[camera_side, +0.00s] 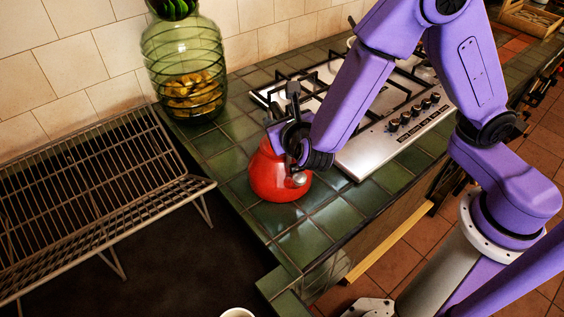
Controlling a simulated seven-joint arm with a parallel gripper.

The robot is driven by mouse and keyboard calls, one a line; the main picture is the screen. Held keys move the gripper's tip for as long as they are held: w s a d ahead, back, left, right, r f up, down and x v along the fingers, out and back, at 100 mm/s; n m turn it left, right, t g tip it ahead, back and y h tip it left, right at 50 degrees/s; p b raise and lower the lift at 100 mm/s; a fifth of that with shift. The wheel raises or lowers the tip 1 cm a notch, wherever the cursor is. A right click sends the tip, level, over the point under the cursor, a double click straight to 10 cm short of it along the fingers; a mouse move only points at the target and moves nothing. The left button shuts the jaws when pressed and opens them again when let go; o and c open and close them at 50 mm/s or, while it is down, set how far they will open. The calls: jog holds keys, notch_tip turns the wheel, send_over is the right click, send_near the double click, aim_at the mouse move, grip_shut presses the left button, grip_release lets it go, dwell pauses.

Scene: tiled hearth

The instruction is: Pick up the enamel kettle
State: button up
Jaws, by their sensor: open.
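The red enamel kettle (275,182) stands upright on the green tiled counter (310,240), left of the gas hob. My gripper (276,128) is at the kettle's top, over its upper part. The jaws are open. The kettle's handle and lid are mostly hidden behind my gripper and wrist, so I cannot tell whether the fingers touch it or stand around the handle.
A gas hob (350,155) with black grates lies behind and right of the kettle. A green glass jar (185,70) stands near the wall. A wire rack (90,190) is at left. A white cup rim (237,313) shows at the bottom. Tiles in front of the kettle are clear.

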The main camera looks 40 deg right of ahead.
grip_shut()
jog(key=shift+r, duration=0.15)
dwell(1.2)
